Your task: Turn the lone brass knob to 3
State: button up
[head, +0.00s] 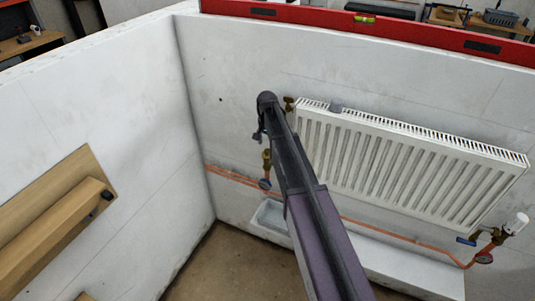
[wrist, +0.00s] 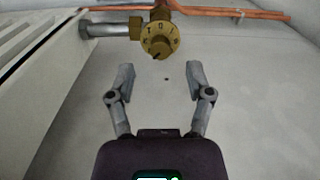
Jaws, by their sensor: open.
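The brass knob (wrist: 160,42) shows in the wrist view as a round dial with dark marks around its face, too small to read surely. A dark pointer-like mark lies near its lower left edge. It sits on a brass valve body joined to a grey pipe fitting (wrist: 97,30). My gripper (wrist: 162,78) is open and empty, its two fingers apart, below the knob in the picture and not touching it. In the head view brass valve parts (head: 267,160) show left of my arm; my gripper (head: 258,134) is mostly hidden there.
A white radiator (head: 400,165) hangs right of my arm. Copper pipes (head: 400,232) run along the wall below it. A white-headed valve (head: 517,224) and a blue lever (head: 466,241) are at the right. A wooden rail (head: 55,225) juts from the left wall.

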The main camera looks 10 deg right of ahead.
aim_at(267, 150)
jog(key=shift+f+b, duration=1.6)
jog(key=shift+f, duration=0.3)
jog(key=shift+c, duration=0.2)
grip_shut()
